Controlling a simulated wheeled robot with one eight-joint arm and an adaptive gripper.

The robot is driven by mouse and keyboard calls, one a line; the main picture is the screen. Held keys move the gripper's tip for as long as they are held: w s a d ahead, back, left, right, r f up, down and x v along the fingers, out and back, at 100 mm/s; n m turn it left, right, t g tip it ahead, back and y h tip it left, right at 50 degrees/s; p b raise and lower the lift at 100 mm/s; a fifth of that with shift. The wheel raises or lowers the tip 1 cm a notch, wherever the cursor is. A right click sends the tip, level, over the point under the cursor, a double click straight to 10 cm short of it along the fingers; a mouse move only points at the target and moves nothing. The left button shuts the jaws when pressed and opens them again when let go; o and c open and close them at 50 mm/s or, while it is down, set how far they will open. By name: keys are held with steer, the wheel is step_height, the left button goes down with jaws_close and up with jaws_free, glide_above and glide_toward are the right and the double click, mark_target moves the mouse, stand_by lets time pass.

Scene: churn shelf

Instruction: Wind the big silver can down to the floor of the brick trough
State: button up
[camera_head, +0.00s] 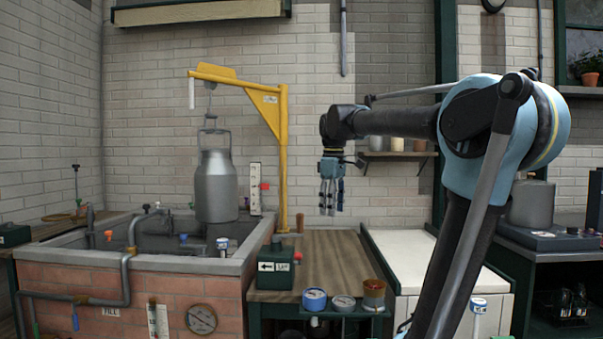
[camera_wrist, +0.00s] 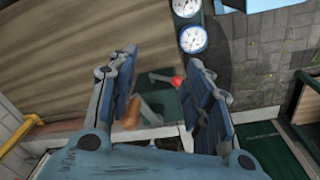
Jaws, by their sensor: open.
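The big silver can (camera_head: 215,186) hangs upright from the hook (camera_head: 210,116) of a yellow crane (camera_head: 284,150). Its base is about level with the rim of the brick trough (camera_head: 120,270); whether it touches water is unclear. A green box (camera_head: 272,271) with a left-arrow sign stands right of the trough, below the crane post. A brown wooden handle (camera_head: 299,222) rises by the box and shows in the wrist view (camera_wrist: 132,112), with a red knob (camera_wrist: 176,83) beside it. My gripper (camera_head: 331,211) is open and empty, pointing down, above and right of the handle.
A wooden bench top (camera_head: 340,262) lies below my gripper. Round gauges or tins (camera_head: 314,299) and a rusty pot (camera_head: 374,293) stand at its front edge. A level scale (camera_head: 255,188) stands behind the can. A wall shelf (camera_head: 398,154) is behind my wrist.

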mark_target(300, 218)
steer(key=w+a+r+n, duration=0.6)
steer(key=w+a+r, duration=0.3)
steer(key=a+r, duration=0.15)
steer(key=shift+g, duration=0.4)
step_height(300, 218, down, 17)
steer(key=shift+w+d+f, duration=0.15)
steer(key=shift+c, duration=0.6)
